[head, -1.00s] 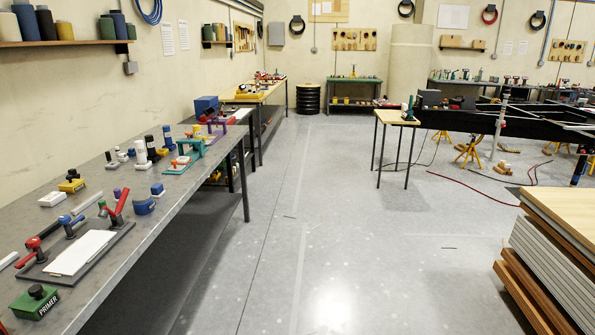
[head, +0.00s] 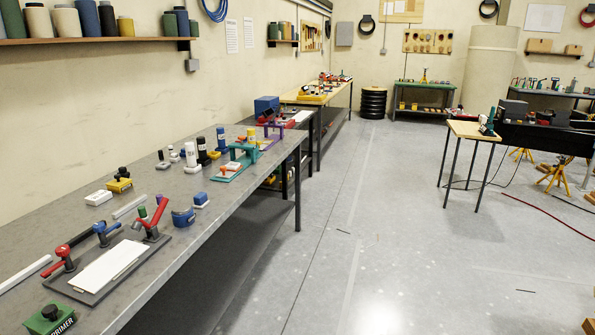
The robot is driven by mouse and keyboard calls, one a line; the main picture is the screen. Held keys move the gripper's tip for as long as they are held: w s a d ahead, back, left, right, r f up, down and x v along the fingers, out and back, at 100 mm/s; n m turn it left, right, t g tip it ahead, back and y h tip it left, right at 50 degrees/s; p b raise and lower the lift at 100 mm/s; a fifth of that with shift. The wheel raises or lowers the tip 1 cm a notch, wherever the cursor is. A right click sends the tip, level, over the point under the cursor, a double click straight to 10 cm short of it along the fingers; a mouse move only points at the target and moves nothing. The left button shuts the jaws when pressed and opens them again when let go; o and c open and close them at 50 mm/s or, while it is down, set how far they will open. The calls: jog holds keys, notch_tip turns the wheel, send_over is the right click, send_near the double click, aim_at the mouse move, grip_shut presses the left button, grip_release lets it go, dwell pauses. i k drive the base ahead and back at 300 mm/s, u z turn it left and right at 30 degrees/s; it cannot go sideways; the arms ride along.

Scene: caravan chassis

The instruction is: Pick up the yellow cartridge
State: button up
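A small yellow upright piece (head: 251,134), which looks like the yellow cartridge, stands far along the long grey workbench (head: 135,270) on the left. It is partly hidden by a teal fixture (head: 238,163) and too small to make out fully. Other upright cartridges stand nearby: a white one (head: 190,155), a black one (head: 202,152) and a blue one (head: 221,139). My gripper is not in view.
Nearer on the bench are a dark clamp board with a white panel (head: 108,268), a green primer box (head: 50,320), a yellow block with a black knob (head: 119,185) and a blue tape dispenser (head: 183,217).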

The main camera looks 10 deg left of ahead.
aim_at(251, 138)
jog(key=u, duration=0.6)
jog(key=i, duration=1.4)
jog(key=u, duration=0.55)
